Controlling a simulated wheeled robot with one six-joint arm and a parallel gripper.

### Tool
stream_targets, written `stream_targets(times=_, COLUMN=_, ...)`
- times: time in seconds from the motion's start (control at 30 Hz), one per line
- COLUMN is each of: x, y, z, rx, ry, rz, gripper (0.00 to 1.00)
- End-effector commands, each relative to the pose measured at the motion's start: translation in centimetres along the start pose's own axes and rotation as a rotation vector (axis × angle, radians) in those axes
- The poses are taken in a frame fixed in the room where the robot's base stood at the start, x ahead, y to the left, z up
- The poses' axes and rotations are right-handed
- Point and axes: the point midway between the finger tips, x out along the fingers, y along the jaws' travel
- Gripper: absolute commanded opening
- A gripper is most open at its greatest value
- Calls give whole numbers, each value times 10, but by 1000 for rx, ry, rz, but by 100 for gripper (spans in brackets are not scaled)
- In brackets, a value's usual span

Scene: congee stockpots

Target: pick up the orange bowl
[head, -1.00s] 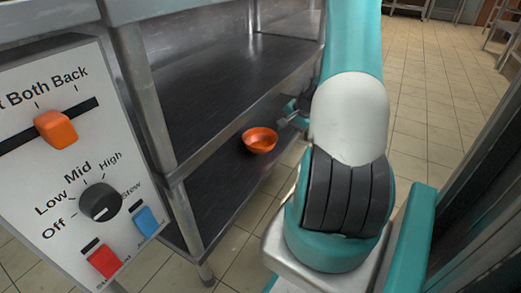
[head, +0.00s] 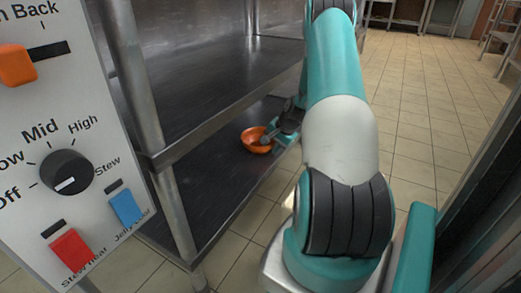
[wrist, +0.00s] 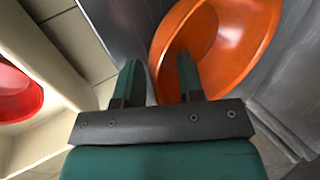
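The orange bowl (head: 254,138) sits on the lower dark shelf (head: 215,170) of the metal rack. My gripper (head: 269,136) reaches in from the right at the bowl's right side and covers part of it. In the wrist view the bowl (wrist: 235,40) appears large and tilted, just past the fingers. My gripper (wrist: 160,72) is open there. The left finger appears outside the bowl's rim and the right finger overlaps its inside, with the near rim showing between them. I cannot tell whether either finger touches the bowl.
The upper shelf (head: 205,85) lies above the bowl. A rack post (head: 178,215) and a control panel with knobs (head: 65,150) stand at the left. A red round thing (wrist: 15,92) shows at the wrist view's left edge. Tiled floor (head: 425,130) is open at the right.

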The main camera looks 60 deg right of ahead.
Motion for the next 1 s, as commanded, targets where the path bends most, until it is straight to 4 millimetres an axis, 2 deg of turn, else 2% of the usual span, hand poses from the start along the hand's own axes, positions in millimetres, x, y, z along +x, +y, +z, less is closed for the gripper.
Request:
stream_targets(times=0.13, x=-1, y=-1, z=0, rx=0, ry=0, rz=0, gripper=35)
stream_targets(times=0.17, x=-1, y=-1, z=0, rx=0, ry=0, rz=0, gripper=30)
stream_targets(times=0.3, x=-2, y=0, z=0, rx=0, ry=0, rz=0, gripper=0)
stream_targets(times=0.73, x=-4, y=-2, z=0, rx=1, ry=0, rz=0, gripper=0)
stream_targets(times=1.0, x=-24, y=-12, z=0, rx=0, ry=1, rz=0, gripper=0)
